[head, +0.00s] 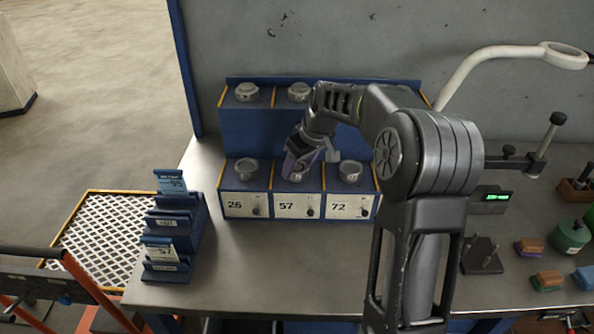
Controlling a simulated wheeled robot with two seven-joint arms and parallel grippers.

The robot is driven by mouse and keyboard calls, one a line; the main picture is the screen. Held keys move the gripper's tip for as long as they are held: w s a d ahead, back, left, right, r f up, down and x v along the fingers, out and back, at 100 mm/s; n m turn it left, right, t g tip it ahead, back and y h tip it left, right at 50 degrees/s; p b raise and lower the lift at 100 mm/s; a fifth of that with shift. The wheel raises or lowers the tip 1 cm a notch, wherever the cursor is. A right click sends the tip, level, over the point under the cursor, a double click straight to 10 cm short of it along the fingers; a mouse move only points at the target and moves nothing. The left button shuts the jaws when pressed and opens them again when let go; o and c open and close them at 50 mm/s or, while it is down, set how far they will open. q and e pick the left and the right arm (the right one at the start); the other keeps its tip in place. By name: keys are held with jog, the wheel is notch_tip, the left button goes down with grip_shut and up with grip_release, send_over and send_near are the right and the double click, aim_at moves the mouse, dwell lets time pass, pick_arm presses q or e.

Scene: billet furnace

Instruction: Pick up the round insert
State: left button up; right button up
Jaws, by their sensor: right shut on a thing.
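A blue two-tier rack (262,133) stands on the metal bench, with round metal inserts in its compartments. My right gripper (298,172) reaches down into the front-row middle compartment, above the label 57 (290,206). It is shut on a round insert (297,178), which is mostly hidden by the fingers. I cannot tell whether the insert is clear of its seat. Other round inserts sit in the front compartments 26 (246,169) and 72 (350,171), and on the back tier (246,91). My left gripper is not in view.
A blue card holder (172,235) with cards marked 57 and 95 stands at the bench's left edge. A lamp arm (480,62), a small green-lit display (491,198) and several coloured blocks are at the right. Bare bench (270,265) lies before the rack.

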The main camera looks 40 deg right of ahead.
aim_at(298, 168)
grip_shut()
jog(key=shift+w+r, duration=0.1)
dwell(0.5)
jog(key=shift+r, duration=0.6)
notch_tip(298, 168, up, 9)
jog(key=b, duration=0.1)
jog(key=shift+f, duration=0.15)
